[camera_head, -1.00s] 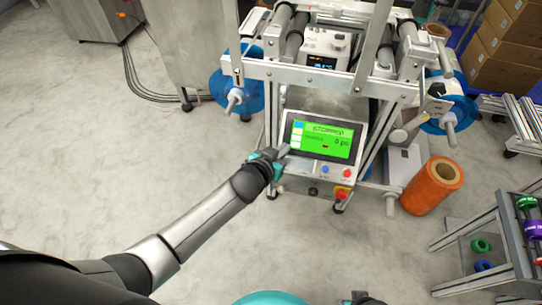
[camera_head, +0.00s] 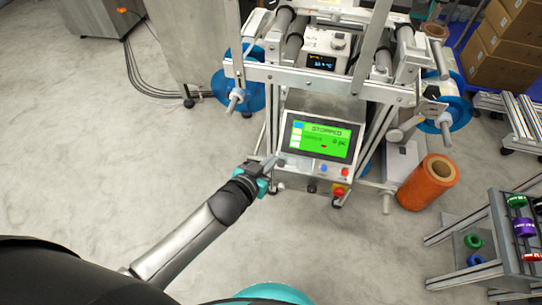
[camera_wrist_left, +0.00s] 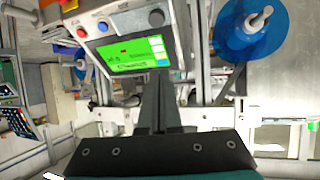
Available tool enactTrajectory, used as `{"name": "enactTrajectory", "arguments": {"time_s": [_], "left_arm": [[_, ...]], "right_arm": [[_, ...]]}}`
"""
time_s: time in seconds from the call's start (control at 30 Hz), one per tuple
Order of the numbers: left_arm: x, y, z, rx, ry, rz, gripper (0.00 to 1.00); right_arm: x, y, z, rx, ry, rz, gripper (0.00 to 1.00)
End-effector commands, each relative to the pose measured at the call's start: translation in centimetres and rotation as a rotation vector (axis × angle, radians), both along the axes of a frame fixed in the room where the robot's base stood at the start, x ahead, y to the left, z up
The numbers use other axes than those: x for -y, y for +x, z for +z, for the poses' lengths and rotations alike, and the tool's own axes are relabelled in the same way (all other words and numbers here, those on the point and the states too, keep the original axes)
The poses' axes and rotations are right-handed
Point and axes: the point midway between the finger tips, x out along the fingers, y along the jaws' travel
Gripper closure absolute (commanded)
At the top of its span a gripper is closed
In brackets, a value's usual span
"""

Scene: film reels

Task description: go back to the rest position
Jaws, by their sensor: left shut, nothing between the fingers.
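My left gripper (camera_head: 270,164) is shut and empty, just off the lower left corner of the control panel's screen. In the left wrist view its closed fingers (camera_wrist_left: 153,105) point toward the machine. The control panel (camera_head: 316,172) has a green screen (camera_head: 321,140) reading STOPPED, with blue and red buttons and a red emergency knob below it. The screen also shows upside down in the left wrist view (camera_wrist_left: 130,56). My right gripper is not in view.
The film machine's metal frame (camera_head: 310,76) stands ahead, with blue reels (camera_head: 237,88) at its sides. An orange roll (camera_head: 428,183) stands on the floor to the right, near a rack (camera_head: 497,225) with coloured rings. The floor (camera_head: 90,160) at left is clear.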

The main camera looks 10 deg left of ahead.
Motion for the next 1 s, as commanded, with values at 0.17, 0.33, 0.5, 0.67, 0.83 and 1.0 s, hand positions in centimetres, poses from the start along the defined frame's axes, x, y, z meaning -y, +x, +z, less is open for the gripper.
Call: {"name": "enactTrajectory", "arguments": {"time_s": [0.17, 0.33, 0.5, 0.67, 0.83, 1.0], "left_arm": [[-0.1, -0.2, 0.1, 0.000, 0.000, 0.000, 1.00], [-0.2, -0.2, -0.1, -0.005, 0.002, 0.002, 1.00], [-1.9, -1.7, -4.1, -0.089, 0.047, 0.024, 1.00], [-5.7, -6.4, -11.9, -0.275, 0.132, 0.063, 1.00], [-9.5, -14.1, -19.4, -0.491, 0.210, 0.092, 1.00], [-12.0, -23.1, -24.5, -0.698, 0.261, 0.109, 1.00]], "right_arm": [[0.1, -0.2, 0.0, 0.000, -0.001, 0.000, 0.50], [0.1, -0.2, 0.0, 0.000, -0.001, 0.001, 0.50], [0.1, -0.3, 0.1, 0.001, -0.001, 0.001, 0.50], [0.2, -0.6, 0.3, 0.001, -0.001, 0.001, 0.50], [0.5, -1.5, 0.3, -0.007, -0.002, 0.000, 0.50], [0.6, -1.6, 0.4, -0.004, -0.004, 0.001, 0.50]]}}
